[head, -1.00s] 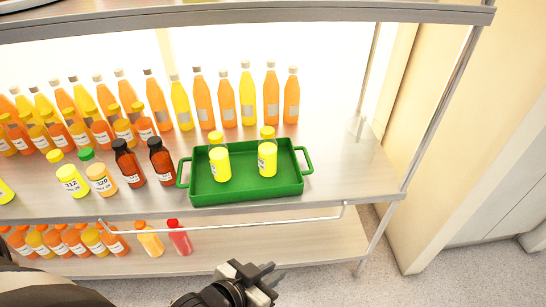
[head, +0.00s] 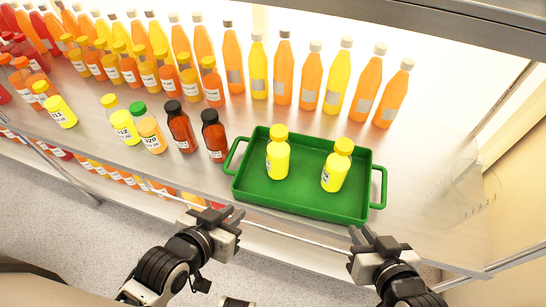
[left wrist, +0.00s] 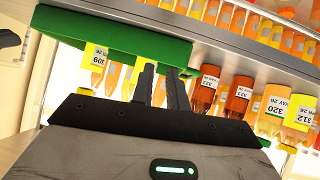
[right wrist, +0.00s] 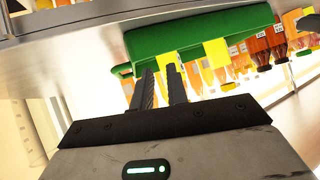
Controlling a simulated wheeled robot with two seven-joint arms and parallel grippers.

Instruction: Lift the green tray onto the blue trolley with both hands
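The green tray (head: 300,210) lies flat on the metal shelf near its front edge, with a handle at each end. Two yellow bottles (head: 278,160) (head: 336,168) stand upright in it. My left gripper (head: 226,218) is open and empty, in front of the shelf edge near the tray's left handle (head: 233,155). My right gripper (head: 374,238) is open and empty, in front of the tray's right handle (head: 380,188). Neither touches the tray in the head view. The tray also shows beyond the fingers in the left wrist (left wrist: 110,38) and right wrist (right wrist: 200,35) views. No blue trolley is in view.
Two dark red-brown bottles (head: 181,128) (head: 214,138) stand just left of the tray. Tall orange and yellow bottles (head: 283,70) line up behind it. A metal rail (head: 290,235) runs along the shelf front.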

